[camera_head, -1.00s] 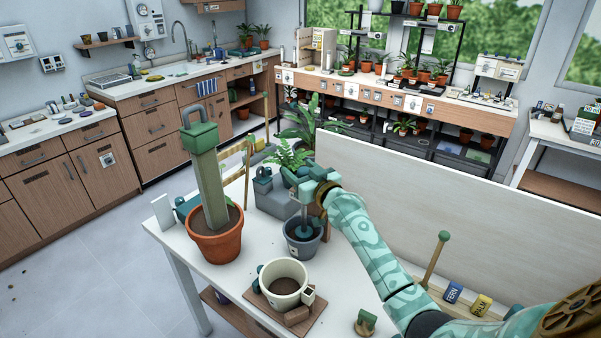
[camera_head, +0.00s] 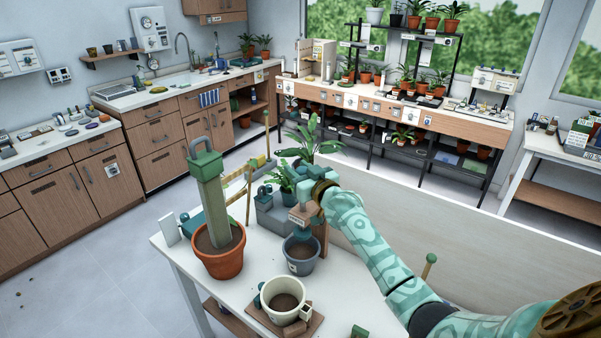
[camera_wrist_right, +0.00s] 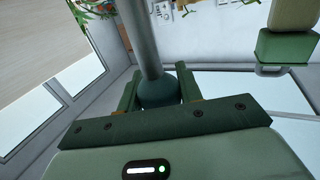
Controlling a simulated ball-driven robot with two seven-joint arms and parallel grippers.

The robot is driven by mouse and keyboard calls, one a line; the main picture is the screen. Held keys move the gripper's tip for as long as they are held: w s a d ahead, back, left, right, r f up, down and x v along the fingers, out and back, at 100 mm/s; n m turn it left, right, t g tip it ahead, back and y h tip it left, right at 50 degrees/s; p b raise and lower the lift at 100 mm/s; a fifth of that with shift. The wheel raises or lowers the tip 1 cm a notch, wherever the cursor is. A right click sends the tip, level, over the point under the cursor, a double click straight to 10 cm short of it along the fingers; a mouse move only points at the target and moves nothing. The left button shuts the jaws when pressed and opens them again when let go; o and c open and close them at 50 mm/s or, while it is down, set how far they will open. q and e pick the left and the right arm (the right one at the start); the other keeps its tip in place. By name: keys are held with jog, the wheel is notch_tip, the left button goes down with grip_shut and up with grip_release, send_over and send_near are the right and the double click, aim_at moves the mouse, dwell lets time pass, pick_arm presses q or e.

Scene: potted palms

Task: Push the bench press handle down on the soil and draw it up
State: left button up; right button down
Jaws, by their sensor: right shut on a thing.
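My right gripper (camera_head: 303,202) reaches in from the right over the bench, above a small blue-grey pot (camera_head: 301,264). In the right wrist view it is shut on a round dark-green knob (camera_wrist_right: 158,90) with a grey rod (camera_wrist_right: 143,35) running from it. I take this knob to be the press handle. In the head view the gripper and wrist hide most of the handle. Teal parts show just above the pot's mouth, with dark soil (camera_head: 300,250) below; I cannot tell whether they touch it. My left gripper is not in view.
An orange pot (camera_head: 218,264) with a tall green post stands left on the white bench (camera_head: 240,312). A cream mug (camera_head: 283,310) of soil stands in front. A pale panel (camera_head: 460,205) borders the bench's far side. A grey block (camera_head: 270,212) stands behind the pot.

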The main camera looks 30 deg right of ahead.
jog(key=shift+r, duration=0.45)
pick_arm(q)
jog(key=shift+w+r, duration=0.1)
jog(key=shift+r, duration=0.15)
pick_arm(e)
jog(key=shift+d, duration=0.1)
jog(key=c, duration=0.9)
grip_release()
jog(key=shift+f, duration=0.1)
jog(key=shift+s, duration=0.25)
pick_arm(q)
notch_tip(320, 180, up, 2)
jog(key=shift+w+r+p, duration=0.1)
jog(key=shift+p, duration=0.85)
pick_arm(e)
jog(key=s, duration=1.5)
jog(key=shift+s, duration=0.4)
